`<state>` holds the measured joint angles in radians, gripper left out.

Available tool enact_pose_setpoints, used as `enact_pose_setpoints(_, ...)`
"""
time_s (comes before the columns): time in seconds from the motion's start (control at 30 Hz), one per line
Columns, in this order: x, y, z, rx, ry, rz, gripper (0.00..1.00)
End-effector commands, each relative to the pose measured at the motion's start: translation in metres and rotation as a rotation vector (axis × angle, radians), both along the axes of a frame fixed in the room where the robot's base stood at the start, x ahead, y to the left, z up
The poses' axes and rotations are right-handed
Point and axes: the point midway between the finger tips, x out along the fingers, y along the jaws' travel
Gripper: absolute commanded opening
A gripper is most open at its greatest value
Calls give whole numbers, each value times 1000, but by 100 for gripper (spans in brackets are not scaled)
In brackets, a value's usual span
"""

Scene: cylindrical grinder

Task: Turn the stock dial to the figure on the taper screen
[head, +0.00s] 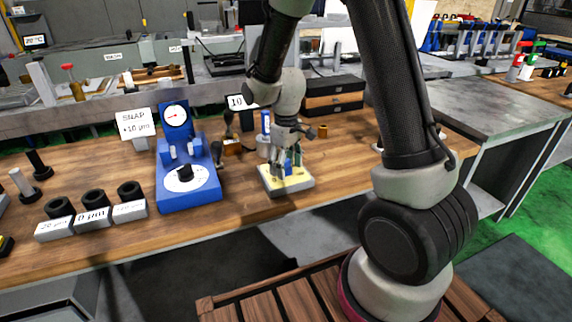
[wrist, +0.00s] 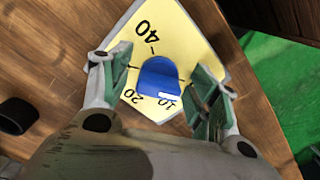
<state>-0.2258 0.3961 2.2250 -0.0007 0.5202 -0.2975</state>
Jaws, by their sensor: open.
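The stock dial is a blue knob (wrist: 158,76) on a yellow plate (wrist: 190,45) with the figures 40, 20 and 10. A white mark on the knob's lower right edge lies close to the 10. The yellow plate also shows in the head view (head: 272,182). My gripper (wrist: 162,68) is open, with one green-padded finger on each side of the knob. I cannot tell if the pads touch it. In the head view my gripper (head: 286,160) is low over the plate. The taper screen (head: 236,101) is behind my arm; "10" can be read, its right part hidden.
A blue gauge stand (head: 188,188) with its own black knob stands left of the plate. A sign reading "SNAP +10 µm" (head: 135,123) and several black rings on labelled blocks (head: 92,218) are further left. Dark drawers (head: 334,95) stand behind. The bench front edge is close.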

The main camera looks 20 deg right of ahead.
Motion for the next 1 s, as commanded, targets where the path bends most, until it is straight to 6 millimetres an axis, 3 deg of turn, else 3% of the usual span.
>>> enact_pose_setpoints(0.13, 0, 0, 0, 0, 0, 0, 57)
enact_pose_setpoints(0.37, 0, 0, 0, 0, 0, 0, 17)
enact_pose_setpoints(0.73, 0, 0, 0, 0, 0, -46, 17)
enact_pose_setpoints(1.0, 0, 1, 0, 0, 0, -216, 17)
